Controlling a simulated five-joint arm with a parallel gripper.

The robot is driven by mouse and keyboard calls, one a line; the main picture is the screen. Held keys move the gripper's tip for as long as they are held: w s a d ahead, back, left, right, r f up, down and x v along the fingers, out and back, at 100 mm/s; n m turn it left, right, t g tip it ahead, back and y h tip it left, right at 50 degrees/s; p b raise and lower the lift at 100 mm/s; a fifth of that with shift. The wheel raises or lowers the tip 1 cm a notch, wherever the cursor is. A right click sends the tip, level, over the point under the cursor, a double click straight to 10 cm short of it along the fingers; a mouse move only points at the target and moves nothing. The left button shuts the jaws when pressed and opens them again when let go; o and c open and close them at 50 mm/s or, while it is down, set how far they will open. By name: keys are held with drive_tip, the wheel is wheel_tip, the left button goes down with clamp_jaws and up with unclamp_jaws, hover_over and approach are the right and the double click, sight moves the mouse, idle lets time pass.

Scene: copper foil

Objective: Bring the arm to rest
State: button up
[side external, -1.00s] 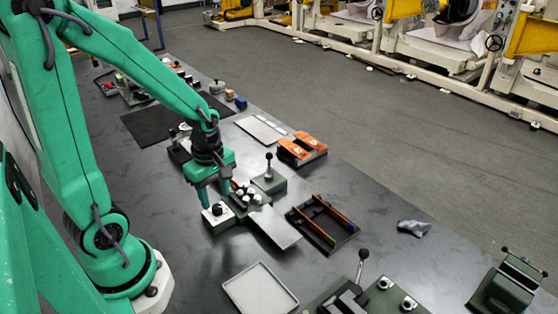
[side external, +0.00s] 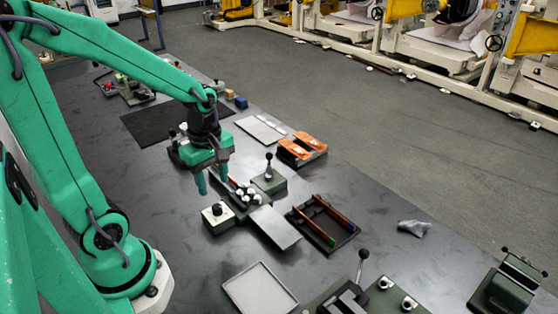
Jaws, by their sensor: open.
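My gripper (side external: 212,177) hangs from my green arm, pointing down, with its two fingers apart and nothing seen between them. It is above the bench, just behind and left of a green fixture (side external: 240,207) with several white knobs. A small box with a black knob (side external: 217,213) stands in front of the gripper, apart from it. A grey plate (side external: 275,227) lies against the fixture's right side.
The dark bench (side external: 190,262) has free room at front left. A lever block (side external: 267,181), orange blocks (side external: 303,146), a black tray with rods (side external: 323,223) and a shallow grey tray (side external: 260,289) stand around. A grey crumpled piece (side external: 413,227) lies at right.

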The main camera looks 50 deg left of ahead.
drive_tip(key=s+d+r+m+t, duration=0.1)
drive_tip(key=d+r+m+t, duration=0.1)
drive_tip(key=r+m, duration=0.4)
drive_tip(key=s+d+r+m+t, duration=0.1)
drive_tip(key=d+r+m+t, duration=0.2)
drive_tip(key=m, duration=1)
wheel_tip(320, 180, up, 4)
drive_tip(key=shift+s+d+f+t, duration=0.1)
drive_tip(key=shift+s+d+t, duration=0.2)
drive_tip(key=shift+s+d, duration=0.1)
